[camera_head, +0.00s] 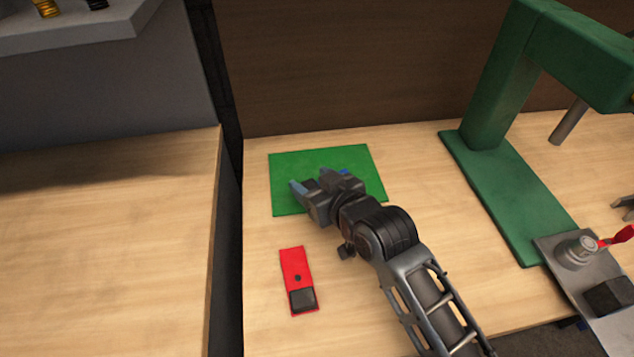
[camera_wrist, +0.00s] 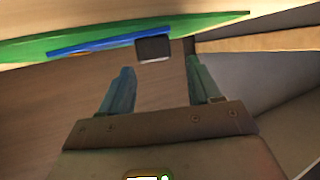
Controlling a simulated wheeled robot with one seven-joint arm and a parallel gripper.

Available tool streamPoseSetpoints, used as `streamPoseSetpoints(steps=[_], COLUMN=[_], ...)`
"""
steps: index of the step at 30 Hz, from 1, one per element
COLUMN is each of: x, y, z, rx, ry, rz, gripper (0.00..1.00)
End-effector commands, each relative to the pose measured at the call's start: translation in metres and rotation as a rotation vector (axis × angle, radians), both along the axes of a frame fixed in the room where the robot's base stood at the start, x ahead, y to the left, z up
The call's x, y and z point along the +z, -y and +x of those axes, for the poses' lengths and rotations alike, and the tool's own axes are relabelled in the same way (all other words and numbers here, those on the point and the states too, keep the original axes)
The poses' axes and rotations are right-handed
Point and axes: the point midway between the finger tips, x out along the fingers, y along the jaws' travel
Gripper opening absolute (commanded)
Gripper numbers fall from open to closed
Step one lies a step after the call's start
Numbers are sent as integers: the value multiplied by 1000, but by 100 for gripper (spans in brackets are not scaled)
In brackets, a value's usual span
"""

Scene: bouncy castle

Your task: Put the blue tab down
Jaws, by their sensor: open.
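The blue tab (camera_wrist: 110,40) shows in the wrist view as a thin blue strip with a dark block at its right end. It appears to lie flat on the green mat (camera_wrist: 30,48). In the head view only a small blue bit (camera_head: 344,171) shows behind my gripper, over the mat (camera_head: 290,165); the rest is hidden. My gripper (camera_head: 312,186) is over the mat with its fingers apart. In the wrist view the fingers (camera_wrist: 162,88) have nothing between them, and the dark block is beyond their tips, apart from them.
A red tab (camera_head: 295,264) with a dark block lies on the wooden table (camera_head: 410,150) in front of the mat. A green press-like stand (camera_head: 500,185) is at the right, beside a grey plate (camera_head: 557,262) with metal parts. A dark gap separates another wooden surface (camera_head: 110,230) at the left.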

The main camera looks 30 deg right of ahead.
Motion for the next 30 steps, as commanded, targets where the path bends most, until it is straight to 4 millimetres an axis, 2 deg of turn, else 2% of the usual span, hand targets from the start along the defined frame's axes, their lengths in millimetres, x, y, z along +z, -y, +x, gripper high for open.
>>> streamPoseSetpoints(steps=[2,5,8,15,21,30], x=[-2,11,13,35,48,56], y=[0,0,2,5,8,9], z=[-1,-1,-19,-67,-97,-111], rx=[0,0,0,0,0,0], ry=[-10,-9,-8,-6,-5,-4], rz=[-1,-1,-1,0,0,0], gripper=[63,63,63,63,63,63])
